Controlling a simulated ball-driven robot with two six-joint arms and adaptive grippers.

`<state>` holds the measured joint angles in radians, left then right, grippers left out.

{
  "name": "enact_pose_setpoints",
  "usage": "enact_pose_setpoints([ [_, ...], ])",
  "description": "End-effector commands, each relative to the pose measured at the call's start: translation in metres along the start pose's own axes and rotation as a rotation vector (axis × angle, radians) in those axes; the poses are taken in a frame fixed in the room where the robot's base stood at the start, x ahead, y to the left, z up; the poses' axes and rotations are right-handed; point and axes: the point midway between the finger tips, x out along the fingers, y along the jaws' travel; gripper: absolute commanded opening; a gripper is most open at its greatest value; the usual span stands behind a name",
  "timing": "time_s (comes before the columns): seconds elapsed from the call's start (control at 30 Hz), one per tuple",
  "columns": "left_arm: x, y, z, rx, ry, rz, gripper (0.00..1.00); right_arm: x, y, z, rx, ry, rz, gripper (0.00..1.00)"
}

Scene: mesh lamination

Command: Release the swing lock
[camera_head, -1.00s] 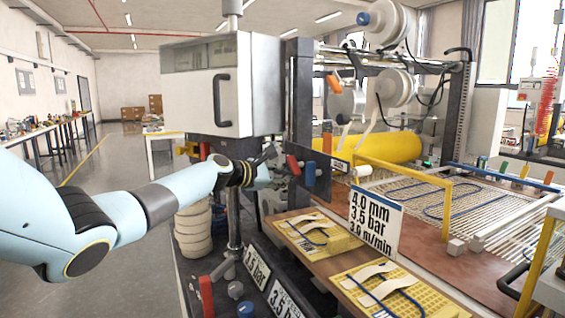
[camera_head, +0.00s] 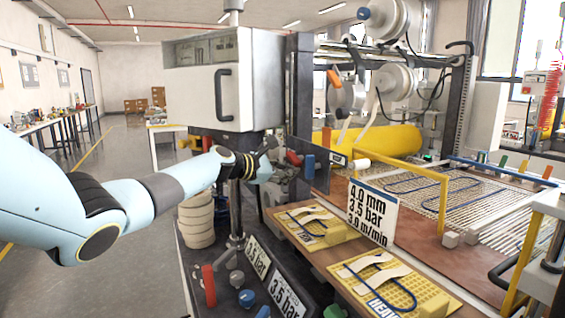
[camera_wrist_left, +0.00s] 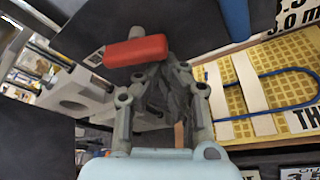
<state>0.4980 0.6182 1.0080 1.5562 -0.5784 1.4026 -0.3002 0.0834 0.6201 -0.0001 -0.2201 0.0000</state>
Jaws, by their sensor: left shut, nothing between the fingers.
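A red handle (camera_head: 293,158) and a blue handle (camera_head: 310,163) sit at a dark upright plate (camera_head: 321,172) beside the machine's white head. No label shows which part is the swing lock. My left gripper (camera_head: 268,160) is just left of the red handle in the head view, shut and empty. In the left wrist view, its fingers (camera_wrist_left: 165,85) are closed together close by the red handle (camera_wrist_left: 135,50); I cannot tell whether they touch it. A blue bar (camera_wrist_left: 235,18) shows at the upper right there. My right gripper is out of view.
The white machine box (camera_head: 205,85) hangs above my left gripper. Yellow sample boards (camera_head: 395,285) with blue tubing lie on the bench at right. A printed sign (camera_head: 372,212) stands behind them. A red lever (camera_head: 208,285) and knobs stand at the lower front.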

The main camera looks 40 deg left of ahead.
Motion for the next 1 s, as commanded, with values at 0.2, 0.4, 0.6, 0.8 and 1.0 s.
enact_pose_setpoints([
  [0.2, 0.0000, 0.0001, 0.0003, 0.000, -0.001, 0.000, 0.00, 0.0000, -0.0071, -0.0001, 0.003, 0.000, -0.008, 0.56],
  [0.4, 0.0000, 0.0002, 0.0002, 0.000, 0.000, 0.000, 0.00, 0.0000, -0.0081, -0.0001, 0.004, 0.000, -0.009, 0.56],
  [0.6, 0.0000, 0.0002, 0.0001, 0.000, 0.000, 0.000, 0.00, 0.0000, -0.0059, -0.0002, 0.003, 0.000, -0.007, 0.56],
  [0.8, -0.0001, 0.0002, 0.0001, 0.001, 0.000, 0.000, 0.00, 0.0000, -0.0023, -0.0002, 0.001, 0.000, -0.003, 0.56],
  [1.0, -0.0001, 0.0002, 0.0000, 0.001, 0.000, 0.000, 0.00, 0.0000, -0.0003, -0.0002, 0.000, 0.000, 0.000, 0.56],
])
